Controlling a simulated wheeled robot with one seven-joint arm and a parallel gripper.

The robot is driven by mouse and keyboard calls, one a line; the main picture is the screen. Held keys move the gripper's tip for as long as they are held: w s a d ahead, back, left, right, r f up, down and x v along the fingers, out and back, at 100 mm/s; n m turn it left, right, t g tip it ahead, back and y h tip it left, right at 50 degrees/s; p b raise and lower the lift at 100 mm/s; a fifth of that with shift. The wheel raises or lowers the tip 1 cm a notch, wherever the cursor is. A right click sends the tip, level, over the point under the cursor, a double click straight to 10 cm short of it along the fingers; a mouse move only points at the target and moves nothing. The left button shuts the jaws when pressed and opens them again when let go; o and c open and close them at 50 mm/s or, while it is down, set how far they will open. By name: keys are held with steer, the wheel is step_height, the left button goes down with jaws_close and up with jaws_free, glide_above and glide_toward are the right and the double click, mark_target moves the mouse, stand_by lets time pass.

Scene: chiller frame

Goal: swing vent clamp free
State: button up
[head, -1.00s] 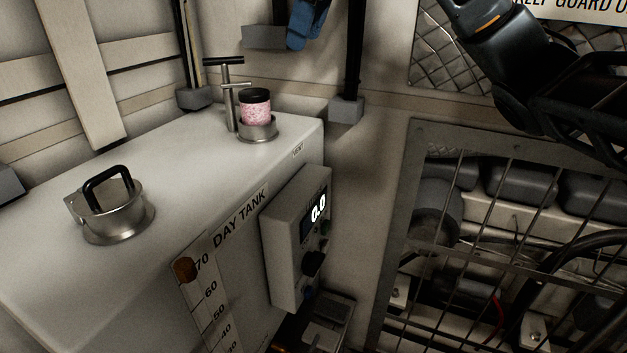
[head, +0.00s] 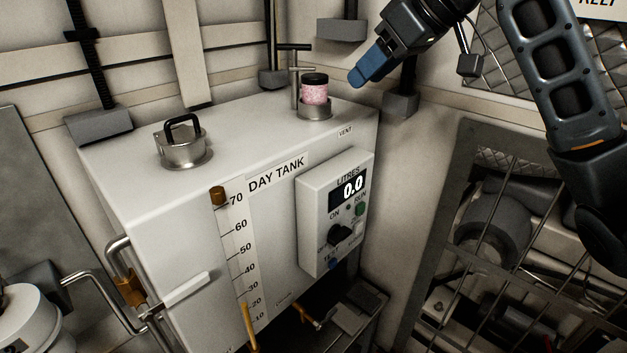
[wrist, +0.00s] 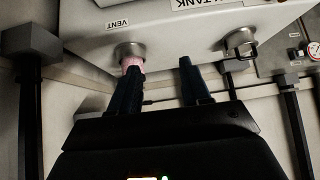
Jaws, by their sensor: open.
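The vent (head: 314,111) is a short metal collar at the back right of the day tank's top. A pink, black-lidded cylinder (head: 314,92) stands in it. The clamp (head: 295,80), a metal post with a dark T-bar, stands upright close beside it on the left. My gripper (head: 359,80) is open, its blue fingers to the right of the cylinder and a little above the tank. In the wrist view, the fingers (wrist: 160,68) are spread apart. One fingertip overlaps the pink cylinder (wrist: 131,62); contact cannot be told. The clamp is not clear there.
The white day tank (head: 150,230) carries another metal neck with a black-handled lid (head: 183,148) at the left. A control box (head: 335,210) reading 0.0 is on its front. A strap with a grey block (head: 400,104) hangs behind my gripper. A guard mesh (head: 490,260) stands at right.

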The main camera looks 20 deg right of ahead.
steer(key=s+a+f+m+t+y+b, duration=0.1)
steer(key=a+f+m+t+y, duration=0.2)
steer(key=a+f, duration=0.9)
steer(key=shift+a+f+m+t+y+b, duration=0.15)
steer(key=shift+f+m+t+y+b, duration=0.15)
steer(key=shift+f+m+t, duration=1)
steer(key=shift+f+n, duration=0.3)
steer(key=shift+f, duration=0.2)
steer(key=shift+c, duration=0.2)
